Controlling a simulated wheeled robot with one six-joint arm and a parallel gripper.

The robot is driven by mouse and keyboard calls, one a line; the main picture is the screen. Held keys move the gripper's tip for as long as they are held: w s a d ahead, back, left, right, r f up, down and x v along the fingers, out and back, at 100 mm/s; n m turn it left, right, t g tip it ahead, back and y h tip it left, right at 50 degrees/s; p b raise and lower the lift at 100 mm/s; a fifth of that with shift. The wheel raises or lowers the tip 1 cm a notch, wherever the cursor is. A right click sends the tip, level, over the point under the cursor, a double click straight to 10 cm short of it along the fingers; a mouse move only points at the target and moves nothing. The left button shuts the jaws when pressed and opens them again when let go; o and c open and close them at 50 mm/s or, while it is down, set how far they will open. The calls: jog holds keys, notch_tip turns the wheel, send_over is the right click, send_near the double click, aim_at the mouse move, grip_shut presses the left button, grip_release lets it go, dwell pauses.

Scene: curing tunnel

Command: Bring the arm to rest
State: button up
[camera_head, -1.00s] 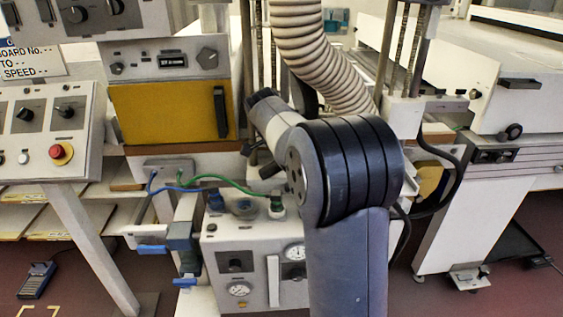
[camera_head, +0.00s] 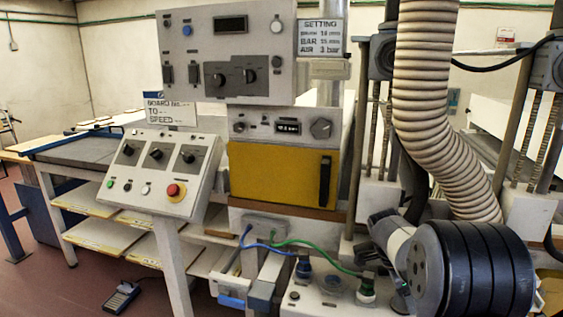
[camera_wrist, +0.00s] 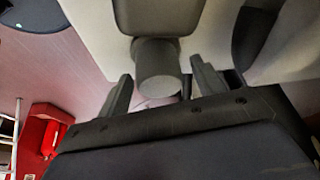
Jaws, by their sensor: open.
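My arm shows at the lower right of the head view, a pale link running into a thick black ribbed joint. The gripper itself is not visible there. In the wrist view my gripper (camera_wrist: 160,92) has its two dark fingers spread apart. A grey rounded cylindrical part shows beyond and partly between the fingers; I cannot tell what it belongs to or how far off it is. Nothing is seen clamped in the fingers.
A control desk with a red stop button (camera_head: 175,192) stands left of a yellow-fronted unit (camera_head: 280,175). A ribbed hose (camera_head: 440,110) hangs just above my arm. A foot pedal (camera_head: 122,297) lies on the floor. A red object (camera_wrist: 45,135) shows in the wrist view.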

jog(key=p+v, duration=0.1)
jog(key=v, duration=1)
jog(key=b+x, duration=0.1)
jog(key=x, duration=0.9)
jog(key=shift+d+f, duration=0.1)
jog(key=shift+f, duration=0.25)
jog(key=shift+d+f, duration=0.1)
jog(key=n+t+p, duration=0.1)
jog(key=n, duration=0.2)
jog(key=shift+n, duration=0.4)
jog(key=n+t+p, duration=0.1)
jog(key=n+p, duration=0.1)
jog(key=n, duration=0.1)
jog(key=shift+t+y, duration=0.3)
jog(key=n+t+y+p, duration=0.1)
jog(key=n+p, duration=0.3)
jog(key=p, duration=0.1)
jog(key=shift+n, duration=0.3)
jog(key=shift+n+t+y+p, duration=0.4)
jog(key=shift+n+y+p, duration=0.3)
jog(key=shift+n+p, duration=0.9)
jog(key=shift+n, duration=0.5)
